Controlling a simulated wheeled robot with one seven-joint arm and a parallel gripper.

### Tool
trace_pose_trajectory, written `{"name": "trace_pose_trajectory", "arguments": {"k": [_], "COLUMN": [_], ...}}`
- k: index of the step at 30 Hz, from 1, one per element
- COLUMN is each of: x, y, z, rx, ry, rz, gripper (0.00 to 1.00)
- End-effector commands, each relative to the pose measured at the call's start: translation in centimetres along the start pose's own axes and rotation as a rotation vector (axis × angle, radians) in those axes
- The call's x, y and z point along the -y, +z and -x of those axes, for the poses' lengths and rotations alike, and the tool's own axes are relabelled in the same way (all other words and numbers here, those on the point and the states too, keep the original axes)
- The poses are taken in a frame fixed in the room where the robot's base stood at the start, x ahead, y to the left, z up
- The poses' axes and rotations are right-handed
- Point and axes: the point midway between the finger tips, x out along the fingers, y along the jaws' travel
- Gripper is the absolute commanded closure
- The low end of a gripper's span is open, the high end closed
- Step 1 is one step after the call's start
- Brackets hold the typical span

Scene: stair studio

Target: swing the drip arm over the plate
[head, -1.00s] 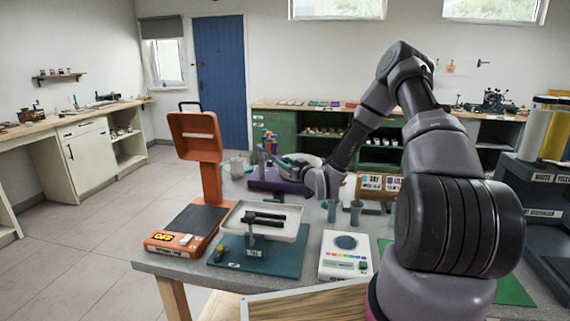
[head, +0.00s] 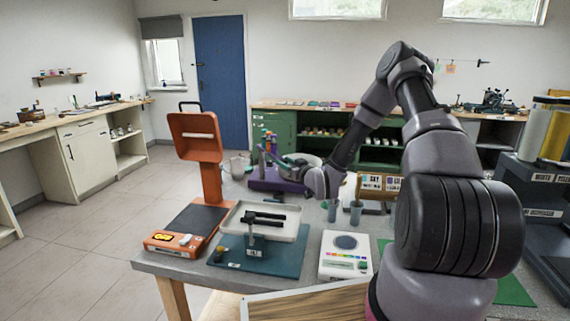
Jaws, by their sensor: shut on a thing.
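The purple stand (head: 262,182) is at the far side of the stone-topped table, with several coloured upright pieces (head: 267,143) on it. A round grey plate-like disc (head: 311,158) shows just behind my wrist, partly covered by it. My gripper (head: 281,161) reaches left from my wrist to the stand and is shut on a small part there. That part looks like the drip arm, but it is small and mostly hidden by the gripper. I cannot tell how far the drip arm lies over the plate.
An orange press-like device (head: 196,137) marked OFF stands at the table's left.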

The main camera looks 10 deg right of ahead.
Motion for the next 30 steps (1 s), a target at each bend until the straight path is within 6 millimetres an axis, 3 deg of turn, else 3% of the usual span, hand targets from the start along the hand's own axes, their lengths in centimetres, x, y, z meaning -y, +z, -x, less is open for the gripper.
{"name": "trace_pose_trajectory", "arguments": {"k": [6, 13, 21, 22, 23, 30], "x": [0.5, -2.4, -2.8, -2.8, -2.8, -2.7], "y": [0.1, 0.1, 0.1, 0.1, 0.1, 0.1], "z": [0.1, 0.1, 0.1, 0.1, 0.1, 0.1], "rx": [0.002, 0.001, 0.002, 0.002, 0.002, 0.001], "ry": [-0.010, -0.004, -0.001, -0.001, -0.001, -0.001], "rz": [-0.004, -0.002, -0.002, -0.002, -0.001, -0.001], "gripper": [1.00, 1.00, 1.00, 0.46, 0.40, 0.40]}}
